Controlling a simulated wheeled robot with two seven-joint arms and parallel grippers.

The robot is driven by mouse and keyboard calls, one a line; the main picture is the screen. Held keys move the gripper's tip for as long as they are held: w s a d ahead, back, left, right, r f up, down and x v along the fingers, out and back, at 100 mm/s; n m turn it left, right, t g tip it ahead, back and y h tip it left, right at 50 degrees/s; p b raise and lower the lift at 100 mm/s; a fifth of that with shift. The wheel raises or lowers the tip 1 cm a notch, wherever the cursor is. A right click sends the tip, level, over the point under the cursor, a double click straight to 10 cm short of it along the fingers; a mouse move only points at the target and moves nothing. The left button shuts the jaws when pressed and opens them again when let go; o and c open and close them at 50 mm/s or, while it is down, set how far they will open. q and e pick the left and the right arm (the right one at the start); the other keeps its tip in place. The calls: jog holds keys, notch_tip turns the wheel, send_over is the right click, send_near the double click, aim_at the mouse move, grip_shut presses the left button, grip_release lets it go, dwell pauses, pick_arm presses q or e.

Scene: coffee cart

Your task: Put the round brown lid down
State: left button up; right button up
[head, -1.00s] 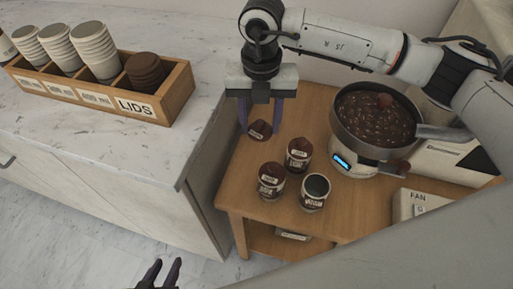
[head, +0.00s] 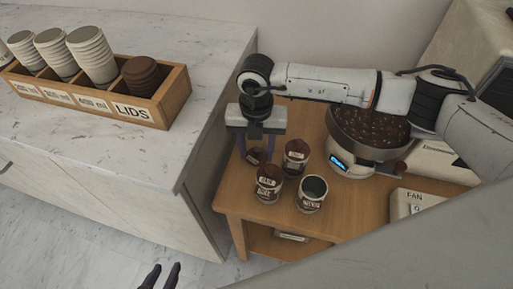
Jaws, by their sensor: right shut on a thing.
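The round brown lid (head: 256,155) is between the fingers of my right gripper (head: 256,157), which is shut on it. It is low over the back left of the wooden table, just left of the canisters; I cannot tell whether it touches the wood. A canister with a brown top (head: 296,153) stands to its right, and another brown-topped canister (head: 268,184) stands in front. A canister with a dark, uncovered mouth (head: 311,193) stands at front right. My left gripper (head: 161,277) is open and empty at the bottom edge, only its fingertips showing.
The wooden table (head: 245,208) has bare room at its front left. A roasting pan of beans (head: 372,130) on its base stands at right, partly behind my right arm. A FAN box (head: 412,202) is nearer. The marble counter (head: 160,165) holds a lids-and-cups crate (head: 178,95).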

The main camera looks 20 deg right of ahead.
aim_at(256, 150)
jog(key=shift+f, duration=0.2)
jog(key=o, duration=1)
jog(key=shift+r, duration=0.1)
notch_tip(256, 150, up, 12)
jog(key=shift+r+b, duration=0.15)
jog(key=shift+b, duration=0.15)
